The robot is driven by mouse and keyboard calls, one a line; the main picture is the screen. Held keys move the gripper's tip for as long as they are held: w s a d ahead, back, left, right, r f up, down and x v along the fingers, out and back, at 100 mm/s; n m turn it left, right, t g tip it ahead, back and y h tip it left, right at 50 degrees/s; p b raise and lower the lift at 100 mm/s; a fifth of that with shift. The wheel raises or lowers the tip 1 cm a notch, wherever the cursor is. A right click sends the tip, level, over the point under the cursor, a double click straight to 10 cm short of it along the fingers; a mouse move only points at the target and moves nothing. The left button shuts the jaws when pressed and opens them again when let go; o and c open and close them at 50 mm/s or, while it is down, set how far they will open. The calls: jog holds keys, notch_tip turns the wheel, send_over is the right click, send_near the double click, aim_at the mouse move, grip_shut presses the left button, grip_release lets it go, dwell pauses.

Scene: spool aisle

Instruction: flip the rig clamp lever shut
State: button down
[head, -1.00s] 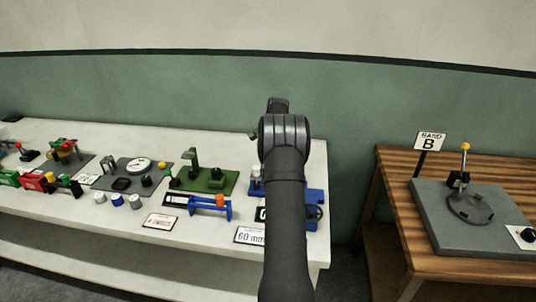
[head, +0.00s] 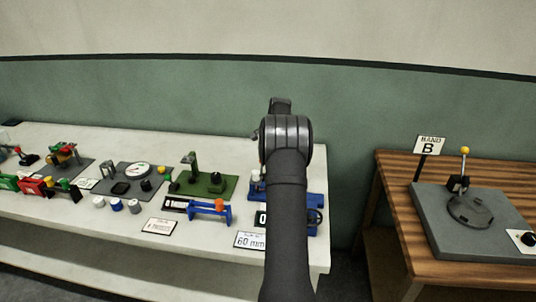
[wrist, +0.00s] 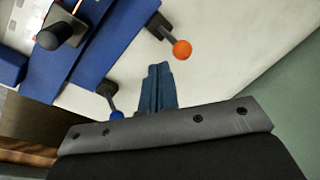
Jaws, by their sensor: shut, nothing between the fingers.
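The blue rig (head: 316,205) is at the right end of the white bench, partly hidden behind my arm in the head view. In the wrist view its blue body (wrist: 95,45) fills the upper left. A dark lever with an orange ball (wrist: 181,49) and another with a blue ball (wrist: 117,115) stick out from its edge. I cannot tell which is the clamp lever. My gripper (wrist: 159,68) is shut and empty, its tips between the two levers in the picture; contact cannot be told. My arm hides it in the head view.
The white bench (head: 100,240) holds several other fixtures left of my arm, including a green one (head: 205,185) and a dial (head: 138,170). A wooden table (head: 395,190) at the right carries a grey plate (head: 430,225) and a sign reading B (head: 429,146).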

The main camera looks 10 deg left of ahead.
jog(key=w+d+v, duration=0.1)
jog(key=d+v, duration=0.1)
jog(key=v, duration=0.9)
jog(key=shift+w, duration=0.7)
jog(key=shift+d, duration=0.1)
jog(key=shift+s+a+f+t, duration=0.6)
jog(key=shift+s+a+f, duration=0.25)
jog(key=shift+f, duration=1.45)
jog(key=shift+s+a+f+t, duration=0.6)
jog(key=shift+s+a+f, duration=0.2)
jog(key=shift+f, duration=1.5)
jog(key=shift+s+a+f+t, duration=0.6)
jog(key=shift+s+a+f, duration=0.25)
jog(key=shift+f, duration=1.4)
jog(key=shift+w, duration=0.2)
